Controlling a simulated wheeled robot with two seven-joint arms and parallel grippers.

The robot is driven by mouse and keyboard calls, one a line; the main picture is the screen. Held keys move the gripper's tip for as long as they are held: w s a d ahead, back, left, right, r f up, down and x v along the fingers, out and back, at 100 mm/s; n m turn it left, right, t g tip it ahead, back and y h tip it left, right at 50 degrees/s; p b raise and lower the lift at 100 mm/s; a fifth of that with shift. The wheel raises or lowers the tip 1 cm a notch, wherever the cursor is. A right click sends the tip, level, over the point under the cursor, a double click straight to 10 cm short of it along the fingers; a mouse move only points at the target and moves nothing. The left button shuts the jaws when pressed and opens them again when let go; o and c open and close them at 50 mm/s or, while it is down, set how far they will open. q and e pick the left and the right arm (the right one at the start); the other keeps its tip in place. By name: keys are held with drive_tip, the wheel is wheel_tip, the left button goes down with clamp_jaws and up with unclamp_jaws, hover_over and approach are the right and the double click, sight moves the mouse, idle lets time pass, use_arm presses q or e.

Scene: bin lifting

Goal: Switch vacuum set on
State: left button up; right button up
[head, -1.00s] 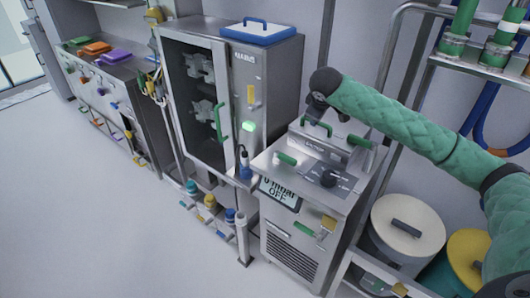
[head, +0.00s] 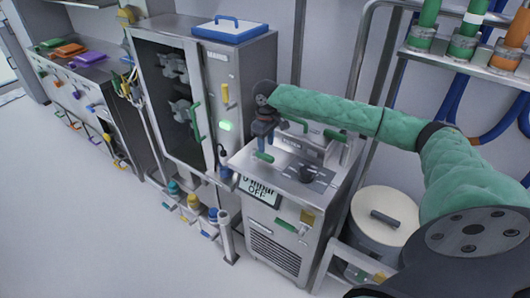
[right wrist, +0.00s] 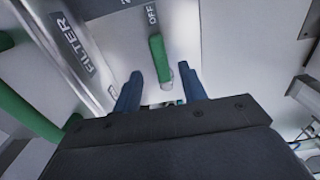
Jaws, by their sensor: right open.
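The vacuum set (head: 285,236) is a grey metal cabinet. Its tilted display (head: 259,190) reads "0 mbar OFF". A small green lever (head: 264,157) lies on its top left, and a black knob (head: 308,173) sits to the right of it. My right gripper (head: 262,142) is just above the green lever, pointing down. In the right wrist view the gripper (right wrist: 161,90) is open, and the green lever (right wrist: 158,56) lies ahead between the lines of its two fingers, beside the word "OFF". Contact cannot be told. My left gripper is out of view.
A filter housing with green handles (head: 293,124) stands behind the lever. A tall cabinet (head: 246,85) with a glass door stands close on the left. A metal rack (head: 460,62) with green and orange cylinders and a lidded drum (head: 383,226) are on the right. The floor at left is free.

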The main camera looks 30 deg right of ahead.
sight(266, 155)
drive_tip(key=shift+f+p, duration=0.6)
drive_tip(key=shift+f, duration=2.05)
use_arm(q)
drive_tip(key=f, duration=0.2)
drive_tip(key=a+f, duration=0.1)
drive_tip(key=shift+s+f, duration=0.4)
use_arm(e)
drive_tip(key=shift+c, duration=0.2)
clamp_jaws()
